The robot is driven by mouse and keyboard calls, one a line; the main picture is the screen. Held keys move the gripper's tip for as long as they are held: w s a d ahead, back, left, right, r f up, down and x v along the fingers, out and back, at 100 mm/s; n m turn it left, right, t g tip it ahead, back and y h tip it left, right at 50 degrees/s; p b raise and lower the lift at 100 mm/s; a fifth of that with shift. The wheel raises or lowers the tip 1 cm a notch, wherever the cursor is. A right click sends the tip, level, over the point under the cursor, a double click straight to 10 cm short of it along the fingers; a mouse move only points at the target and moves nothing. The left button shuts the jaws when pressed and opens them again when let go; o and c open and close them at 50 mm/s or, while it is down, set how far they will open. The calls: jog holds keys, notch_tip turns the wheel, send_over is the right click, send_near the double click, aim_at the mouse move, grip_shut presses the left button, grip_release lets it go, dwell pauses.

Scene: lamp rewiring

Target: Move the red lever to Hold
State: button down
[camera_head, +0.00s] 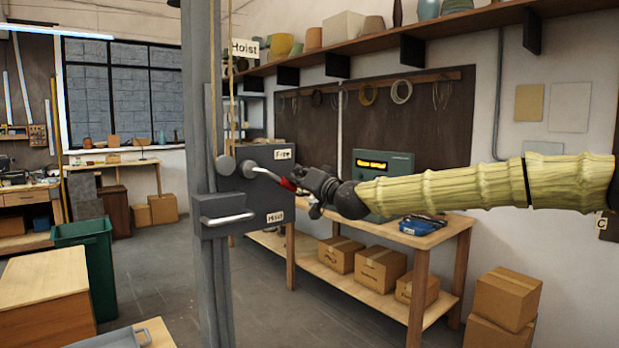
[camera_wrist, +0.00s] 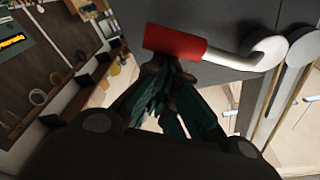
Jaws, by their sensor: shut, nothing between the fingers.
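The red lever (camera_head: 288,184) is a bent metal rod with a red grip, on the grey box (camera_head: 262,195) of the hoist post. It points right and slightly down, between an upper label that seems to read Free (camera_head: 283,154) and a lower Hold label (camera_head: 275,217). My gripper (camera_head: 308,195) is at the right end of the red grip. In the wrist view the red grip (camera_wrist: 175,42) lies across the tips of my gripper (camera_wrist: 163,62). The fingers are shut with nothing between them. I cannot tell whether they touch the grip.
A metal bar handle (camera_head: 226,218) juts from the box's lower front. A workbench (camera_head: 395,235) with a green display unit (camera_head: 398,167) stands behind my arm. A green bin (camera_head: 85,262) is at lower left.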

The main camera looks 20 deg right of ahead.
jog(key=s+a+f+m+h+b, duration=0.1)
jog(key=s+a+f+m+b, duration=0.2)
jog(key=a+f+m+b, duration=0.4)
jog(key=shift+f+m+g+h+b, duration=0.35)
jog(key=shift+f+m, duration=0.8)
jog(key=shift+m, duration=1.45)
